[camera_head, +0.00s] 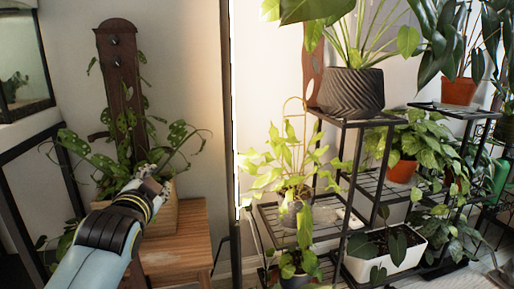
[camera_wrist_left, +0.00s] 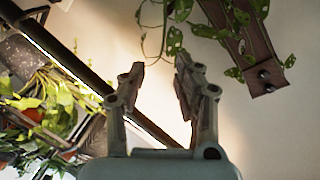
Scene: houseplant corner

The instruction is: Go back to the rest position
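My left arm comes in from the lower left in the head view. My left gripper (camera_head: 154,180) is small there and partly covered by my own wrist, in front of the plant in the wooden planter. In the left wrist view my left gripper (camera_wrist_left: 158,82) shows two fingers apart with nothing between them. Wall and some trailing stems show beyond the fingertips. My right gripper is in neither view.
A spotted-leaf plant (camera_head: 105,165) stands in a wooden planter (camera_head: 163,216) on a wooden stool (camera_head: 190,245), against a dark wooden board (camera_head: 119,70). A black metal shelf (camera_head: 345,122) with several potted plants fills the right side. A glass tank (camera_head: 22,75) stands at left.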

